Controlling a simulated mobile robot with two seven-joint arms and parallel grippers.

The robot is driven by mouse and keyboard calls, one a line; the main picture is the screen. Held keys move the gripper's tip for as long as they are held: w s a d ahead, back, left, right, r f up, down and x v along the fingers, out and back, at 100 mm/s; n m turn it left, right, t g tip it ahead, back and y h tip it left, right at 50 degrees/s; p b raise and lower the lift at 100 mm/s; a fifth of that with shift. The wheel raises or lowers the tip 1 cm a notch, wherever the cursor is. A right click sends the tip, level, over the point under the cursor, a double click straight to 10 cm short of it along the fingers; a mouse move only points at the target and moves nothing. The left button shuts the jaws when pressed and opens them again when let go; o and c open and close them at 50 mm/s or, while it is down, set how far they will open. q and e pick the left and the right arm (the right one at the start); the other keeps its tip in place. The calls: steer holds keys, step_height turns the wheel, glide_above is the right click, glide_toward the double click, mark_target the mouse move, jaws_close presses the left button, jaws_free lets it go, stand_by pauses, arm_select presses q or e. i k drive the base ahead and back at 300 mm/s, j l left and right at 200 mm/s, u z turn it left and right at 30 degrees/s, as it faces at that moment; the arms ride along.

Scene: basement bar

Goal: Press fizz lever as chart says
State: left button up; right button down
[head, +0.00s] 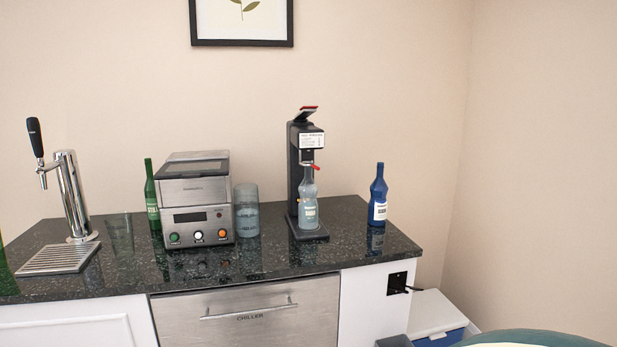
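The fizz machine (297,170) stands on the dark stone counter, black and upright. Its lever (307,109) with a red tip sticks up at the top. A small white chart (311,140) is on its front; its text is too small to read. A clear bottle (308,200) with a pale blue label stands upright in the machine, under its head. A small red part (316,167) shows beside the bottle's neck. Neither of my grippers is in view.
A steel box machine with buttons (195,208), a glass (246,210), green bottle (152,195) and chrome tap (72,195) stand left. A blue bottle (378,197) stands right. Below are a chiller drawer (245,322) and a blue-white cooler (436,315).

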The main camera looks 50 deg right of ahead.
mark_target(306, 111)
steer(key=z, duration=1.55)
